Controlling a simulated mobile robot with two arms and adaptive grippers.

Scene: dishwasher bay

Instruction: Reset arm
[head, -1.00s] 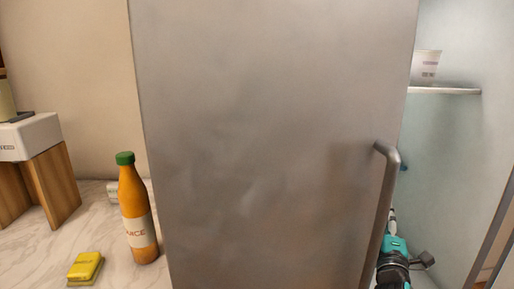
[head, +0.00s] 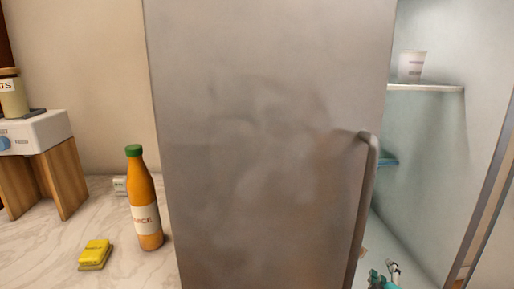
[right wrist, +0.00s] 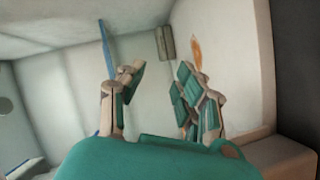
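My right gripper (head: 384,276) is at the bottom edge of the head view, just right of the door handle and in front of the pale interior. In the right wrist view, the fingers of the right gripper (right wrist: 160,92) stand apart with nothing between them. The large grey metal door (head: 260,130) stands open across the middle of the head view, with its bar handle (head: 366,190) near its right edge. The gripper appears apart from the handle. My left gripper is not in view.
A pale interior with a shelf (head: 430,88) bearing a white cup (head: 411,66) shows right of the door. On the marble counter at left are an orange juice bottle (head: 145,205) and a yellow sponge-like block (head: 95,254). An orange item (right wrist: 196,52) shows beyond the right fingers.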

